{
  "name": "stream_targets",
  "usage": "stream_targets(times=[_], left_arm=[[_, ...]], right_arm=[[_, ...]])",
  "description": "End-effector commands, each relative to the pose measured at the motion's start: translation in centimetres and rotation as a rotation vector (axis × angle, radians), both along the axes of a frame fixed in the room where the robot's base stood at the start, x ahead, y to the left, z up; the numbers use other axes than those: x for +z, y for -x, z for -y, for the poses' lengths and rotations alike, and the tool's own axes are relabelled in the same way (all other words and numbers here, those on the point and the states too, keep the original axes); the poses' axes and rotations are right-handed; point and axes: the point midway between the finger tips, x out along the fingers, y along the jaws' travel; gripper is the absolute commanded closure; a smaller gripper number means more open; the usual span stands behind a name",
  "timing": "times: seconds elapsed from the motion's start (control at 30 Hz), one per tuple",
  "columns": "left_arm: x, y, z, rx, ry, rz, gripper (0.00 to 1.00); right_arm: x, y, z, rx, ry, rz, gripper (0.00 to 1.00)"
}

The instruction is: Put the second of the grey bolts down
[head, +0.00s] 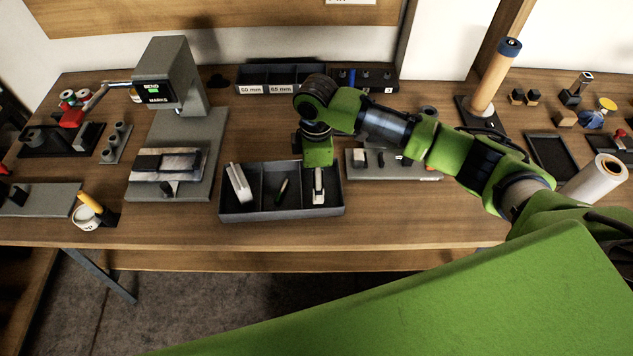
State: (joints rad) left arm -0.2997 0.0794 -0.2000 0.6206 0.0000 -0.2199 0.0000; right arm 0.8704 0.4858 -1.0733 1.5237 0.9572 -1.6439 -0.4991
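A dark grey tray (283,214) with three compartments stands at the front middle of the table. My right gripper (318,158) comes in from the right and points down at the back of the tray's right compartment. Its fingers are not clear, so I cannot tell whether it is open or shut, or holds anything. A pale, narrow item (318,188) shows in the right compartment just below it. A pale block-like item (239,183) leans in the left compartment, and a small dark green item (282,187) lies in the middle one. I cannot make out any grey bolt for certain. My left gripper is not in view.
A grey press (172,75) with a lit display stands left of the tray. Bins labelled 60 mm and 65 mm (281,88) are behind my gripper. A grey fixture plate (395,173) lies right of the tray. The table's front strip is clear.

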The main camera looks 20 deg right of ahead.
Motion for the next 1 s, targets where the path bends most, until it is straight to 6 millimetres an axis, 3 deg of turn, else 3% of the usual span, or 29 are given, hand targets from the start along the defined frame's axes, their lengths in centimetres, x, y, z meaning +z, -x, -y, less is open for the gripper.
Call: stream_targets(times=[0.2, 0.43, 0.6, 1.0], left_arm=[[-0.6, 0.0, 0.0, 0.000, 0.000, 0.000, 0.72], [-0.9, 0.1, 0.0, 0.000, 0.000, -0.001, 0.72], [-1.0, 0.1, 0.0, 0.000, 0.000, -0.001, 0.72], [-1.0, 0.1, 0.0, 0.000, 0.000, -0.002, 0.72]], right_arm=[[4.9, -0.2, 0.0, 0.001, -0.001, 0.006, 0.35], [8.6, -0.1, 0.0, 0.000, -0.001, 0.003, 0.35], [9.6, 0.0, 0.0, 0.000, 0.000, 0.001, 0.35], [9.7, 0.0, 0.0, 0.000, 0.000, 0.000, 0.35]])
